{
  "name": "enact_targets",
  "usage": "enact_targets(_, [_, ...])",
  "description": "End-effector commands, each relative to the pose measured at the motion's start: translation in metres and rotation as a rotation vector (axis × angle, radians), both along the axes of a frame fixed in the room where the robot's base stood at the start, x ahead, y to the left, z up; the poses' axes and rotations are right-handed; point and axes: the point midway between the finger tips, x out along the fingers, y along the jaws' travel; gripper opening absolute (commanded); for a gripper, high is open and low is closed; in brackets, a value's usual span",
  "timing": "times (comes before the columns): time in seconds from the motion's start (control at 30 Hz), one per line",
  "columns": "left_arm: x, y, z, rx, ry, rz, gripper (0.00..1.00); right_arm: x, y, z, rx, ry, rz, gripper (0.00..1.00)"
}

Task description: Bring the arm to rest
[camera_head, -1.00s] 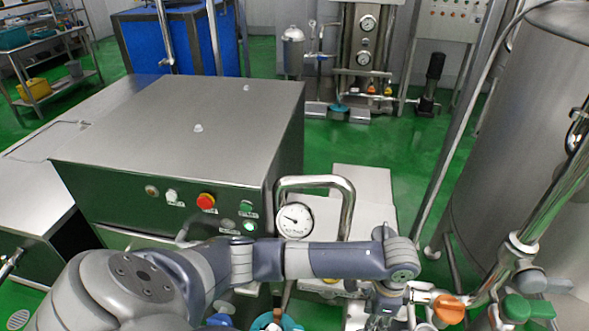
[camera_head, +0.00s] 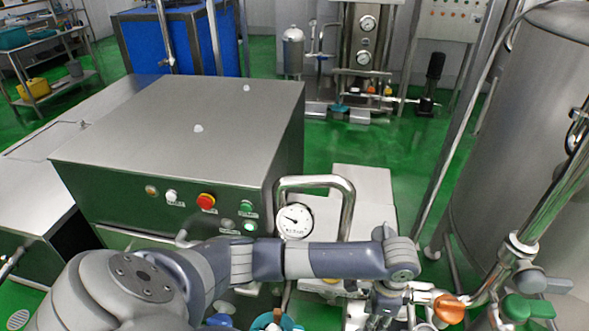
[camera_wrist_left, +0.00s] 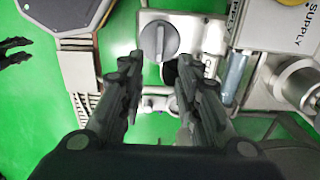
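My left arm (camera_head: 320,260) comes in from the left in the head view and reaches across the front of the steel machine. Its wrist bends down at the right, beside an orange valve handle (camera_head: 449,308). My left gripper (camera_wrist_left: 154,66) shows in the left wrist view with its two dark fingers apart and nothing between them. A grey round knob (camera_wrist_left: 159,40) on a light plate lies beyond the fingertips. Dark fingers at the left edge of the wrist view may belong to my other gripper; their state is unclear. My right gripper is not visible in the head view.
A steel cabinet (camera_head: 190,125) with buttons and a red knob (camera_head: 206,201) stands at the left. A pressure gauge (camera_head: 294,221) and a bent pipe (camera_head: 348,200) stand close behind my arm. A large tank (camera_head: 520,130) is at the right. Green floor (camera_head: 400,150) is open behind.

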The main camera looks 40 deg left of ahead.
Motion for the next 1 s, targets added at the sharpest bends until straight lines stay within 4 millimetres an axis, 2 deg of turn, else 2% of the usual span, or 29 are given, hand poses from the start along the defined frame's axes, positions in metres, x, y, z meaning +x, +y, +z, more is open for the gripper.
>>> enact_targets(0.7, [-0.002,-0.002,-0.001,-0.005,-0.001,0.0,0.31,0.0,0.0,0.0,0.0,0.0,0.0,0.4])
enact_targets(0.87, [-0.022,-0.024,-0.006,-0.062,-0.015,0.003,0.31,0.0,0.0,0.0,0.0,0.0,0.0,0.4])
enact_targets(1.0, [-0.05,-0.052,-0.007,-0.155,-0.049,0.047,0.31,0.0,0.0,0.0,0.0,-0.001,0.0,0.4])
